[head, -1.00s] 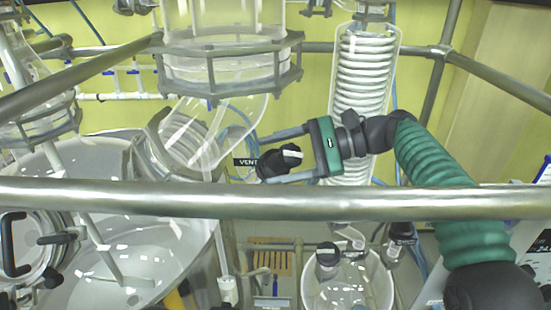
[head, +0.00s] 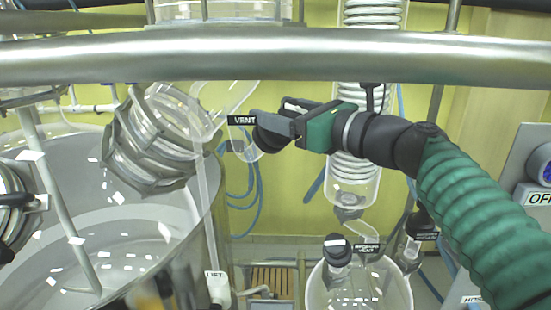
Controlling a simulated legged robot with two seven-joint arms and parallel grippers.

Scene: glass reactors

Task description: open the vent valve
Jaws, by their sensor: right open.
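The vent valve is a black knob (head: 271,141) beside the black "VENT" label (head: 243,120), on clear glass piping in the middle of the head view. My right gripper (head: 272,124), with its green body and grey fingers, comes in from the right at the knob. Its jaws are open, with the fingers around the knob. They hide part of it, so I cannot tell whether they touch it. A pale piece shows at the top between the fingers. The knob's turned position is hard to read. My left gripper is not in view.
A thick metal rail (head: 270,56) crosses the upper view in front of the glassware. A large glass vessel (head: 130,240) stands at left, with a clamped glass joint (head: 155,140) above it. A coiled condenser (head: 352,180) hangs behind my right arm. A smaller vessel (head: 360,295) stands below.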

